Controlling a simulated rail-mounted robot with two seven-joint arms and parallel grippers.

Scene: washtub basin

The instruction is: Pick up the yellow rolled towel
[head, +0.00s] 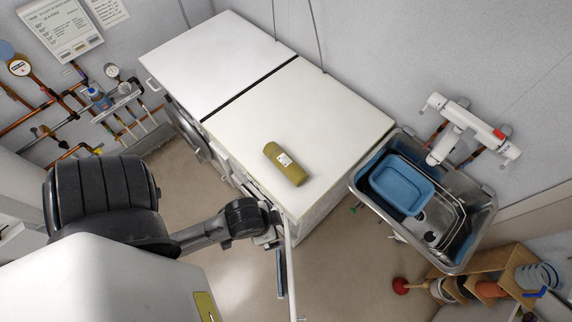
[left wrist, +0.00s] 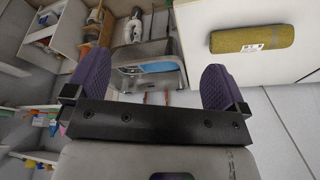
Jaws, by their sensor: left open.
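The yellow rolled towel (head: 286,165) lies on the white machine top (head: 330,115), near its front edge, with a small white label on it. It also shows in the left wrist view (left wrist: 253,38), at the upper right, beyond the right-hand finger. My left gripper (left wrist: 155,82) is open and empty, its two purple fingers spread wide. The towel is outside the gap between the fingers and apart from them. In the head view my left arm ends just in front of the machine's front edge; its fingers are hard to make out there. My right gripper is not in view.
A metal sink (head: 470,240) with a blue basin (head: 402,187) stands right of the machine, under a white tap unit (head: 470,127). The machine top around the towel is clear. Pipes run along the left wall.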

